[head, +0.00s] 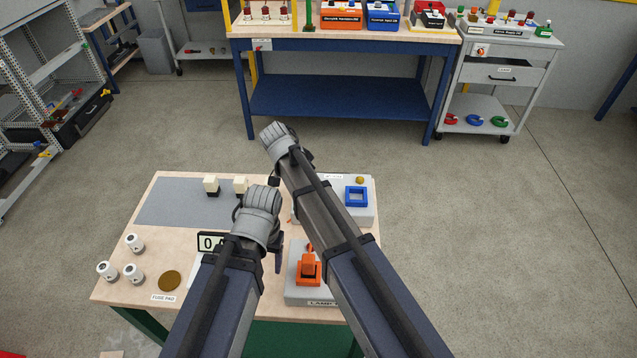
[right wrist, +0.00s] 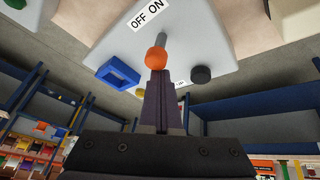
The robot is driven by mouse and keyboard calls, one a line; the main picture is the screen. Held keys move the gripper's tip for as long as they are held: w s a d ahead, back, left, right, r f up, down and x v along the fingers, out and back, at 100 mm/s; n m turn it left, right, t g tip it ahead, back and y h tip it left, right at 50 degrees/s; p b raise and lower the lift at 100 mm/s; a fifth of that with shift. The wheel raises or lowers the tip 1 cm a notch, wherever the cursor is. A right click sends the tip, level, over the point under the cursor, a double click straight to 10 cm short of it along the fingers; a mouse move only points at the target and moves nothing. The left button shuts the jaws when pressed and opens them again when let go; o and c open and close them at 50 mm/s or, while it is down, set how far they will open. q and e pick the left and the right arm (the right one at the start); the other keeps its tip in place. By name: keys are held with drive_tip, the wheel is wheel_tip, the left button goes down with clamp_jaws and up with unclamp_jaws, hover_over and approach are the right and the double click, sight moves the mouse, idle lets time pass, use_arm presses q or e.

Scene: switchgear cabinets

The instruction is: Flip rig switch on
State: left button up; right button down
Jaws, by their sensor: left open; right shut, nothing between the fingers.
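The rig switch is a metal lever with an orange ball tip (right wrist: 155,58) on a light grey box (right wrist: 205,40) marked OFF ON, in the right wrist view. I cannot tell which side it leans to. My right gripper (right wrist: 158,80) is shut and empty, its fingertips right at the orange ball; I cannot tell whether they touch. In the head view the box (head: 367,212) is partly hidden behind my right arm, and the lever is hidden. My left gripper (head: 259,212) is open over the table's middle, its fingers mostly hidden by the wrist.
The box carries a blue square frame (head: 356,196) and a yellow knob (head: 360,180). A lamp box (head: 298,292) with an orange switch (head: 309,268) sits nearer. White fuses (head: 133,272), a brown disc (head: 169,281), a display (head: 209,242) and a grey mat (head: 165,203) share the table.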

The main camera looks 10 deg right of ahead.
drive_tip(key=shift+a, duration=0.5)
drive_tip(key=shift+r, duration=0.15)
drive_tip(key=shift+r+p, duration=0.65)
drive_tip(key=shift+p, duration=0.25)
drive_tip(key=shift+w+d, duration=0.1)
